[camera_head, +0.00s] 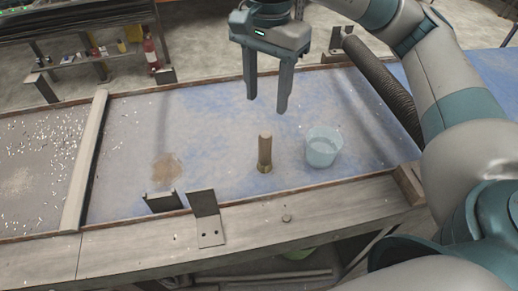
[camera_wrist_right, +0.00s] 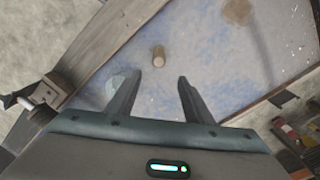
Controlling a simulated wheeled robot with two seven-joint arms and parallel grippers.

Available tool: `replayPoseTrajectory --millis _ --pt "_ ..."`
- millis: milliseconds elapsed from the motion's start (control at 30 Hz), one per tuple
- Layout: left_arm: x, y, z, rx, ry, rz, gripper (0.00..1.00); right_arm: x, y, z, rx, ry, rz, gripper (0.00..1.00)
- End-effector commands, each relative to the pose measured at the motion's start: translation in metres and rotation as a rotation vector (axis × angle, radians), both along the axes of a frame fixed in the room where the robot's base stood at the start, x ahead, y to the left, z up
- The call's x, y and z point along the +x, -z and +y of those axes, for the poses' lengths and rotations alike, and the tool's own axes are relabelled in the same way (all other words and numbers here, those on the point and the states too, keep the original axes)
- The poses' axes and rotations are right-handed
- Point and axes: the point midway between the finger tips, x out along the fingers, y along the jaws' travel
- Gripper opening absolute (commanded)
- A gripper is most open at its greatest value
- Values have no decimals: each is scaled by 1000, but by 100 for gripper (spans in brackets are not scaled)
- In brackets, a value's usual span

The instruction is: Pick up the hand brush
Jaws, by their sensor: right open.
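The hand brush appears as a short brown wooden cylinder (camera_head: 264,150) standing upright on the blue-grey tabletop, near its front edge. It also shows in the right wrist view (camera_wrist_right: 159,57), beyond the fingertips. Any bristles at its base are too small to make out. My right gripper (camera_head: 266,105) hangs above and behind the brush with its fingers pointing down. It is open and empty, and its fingertips are apart from the brush. In the right wrist view the gap between the fingers (camera_wrist_right: 160,77) is clear. My left gripper is not in view.
A translucent light-blue cup (camera_head: 322,147) stands just right of the brush. A brown patch (camera_head: 167,169) and metal brackets (camera_head: 205,215) are to the left. A wooden divider (camera_head: 85,160) separates a section strewn with white bits. A dark ribbed tube (camera_head: 382,82) lies at the right.

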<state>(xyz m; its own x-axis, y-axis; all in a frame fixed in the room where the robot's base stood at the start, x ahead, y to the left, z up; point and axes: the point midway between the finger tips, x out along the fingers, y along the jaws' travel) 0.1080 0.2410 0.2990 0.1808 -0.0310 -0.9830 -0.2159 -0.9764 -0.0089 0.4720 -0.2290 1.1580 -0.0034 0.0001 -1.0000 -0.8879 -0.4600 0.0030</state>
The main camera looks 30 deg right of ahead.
Motion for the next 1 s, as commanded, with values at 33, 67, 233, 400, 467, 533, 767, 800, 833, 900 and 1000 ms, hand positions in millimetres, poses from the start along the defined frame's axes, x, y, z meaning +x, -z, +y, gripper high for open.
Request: replayPoseTrajectory --millis 33,67,233,400,467,533,767,800,833,900,1000 --pt "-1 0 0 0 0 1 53 0 0 0 0 0 0 47" --pt "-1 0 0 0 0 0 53 0 0 0 0 0 0 47" --pt "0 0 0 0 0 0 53 0 0 0 0 0 0 47" --pt "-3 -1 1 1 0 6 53 0 3 0 0 0 1 47" --pt "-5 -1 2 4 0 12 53 0 6 0 0 0 1 47" --pt "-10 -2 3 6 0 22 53 0 12 0 0 0 4 47" --pt "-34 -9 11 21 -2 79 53 -1 44 0 -2 1 6 47" --pt "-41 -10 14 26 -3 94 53 -1 51 -1 -1 1 5 47" --pt "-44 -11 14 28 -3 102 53 -1 56 0 -1 1 5 47" --pt "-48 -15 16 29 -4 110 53 -2 69 -1 -1 1 5 47" --pt "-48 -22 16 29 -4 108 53 -2 87 0 -1 0 6 47"
